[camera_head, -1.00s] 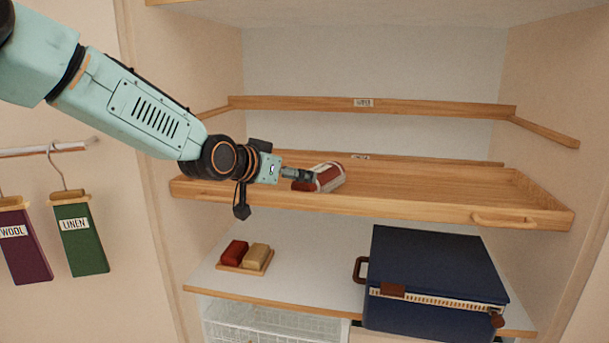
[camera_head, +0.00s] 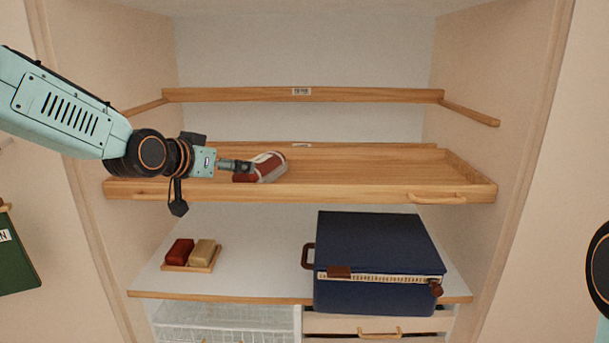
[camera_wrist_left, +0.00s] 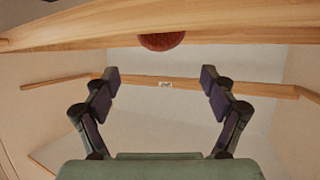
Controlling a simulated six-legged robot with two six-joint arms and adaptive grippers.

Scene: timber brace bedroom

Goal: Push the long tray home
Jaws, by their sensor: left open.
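The long wooden tray (camera_head: 330,193) sits in the closet, its front edge standing forward over the shelf below. It has a handle near each front end; the right handle (camera_head: 437,198) is in plain view and the left one is partly behind my arm. A red and white roll-shaped thing (camera_head: 268,167) lies in the tray left of the middle. My left gripper (camera_head: 248,166) is beside it at the tray's left part; I cannot tell if they touch. In the left wrist view the gripper (camera_wrist_left: 160,80) is open with nothing between its fingers. My right gripper is out of view.
A navy case (camera_head: 375,250) stands on the shelf below, right of a small board with a red and a tan block (camera_head: 202,252). An upper wooden rail (camera_head: 350,95) with a label runs behind. A green tagged hanger piece (camera_head: 15,255) is at the left edge.

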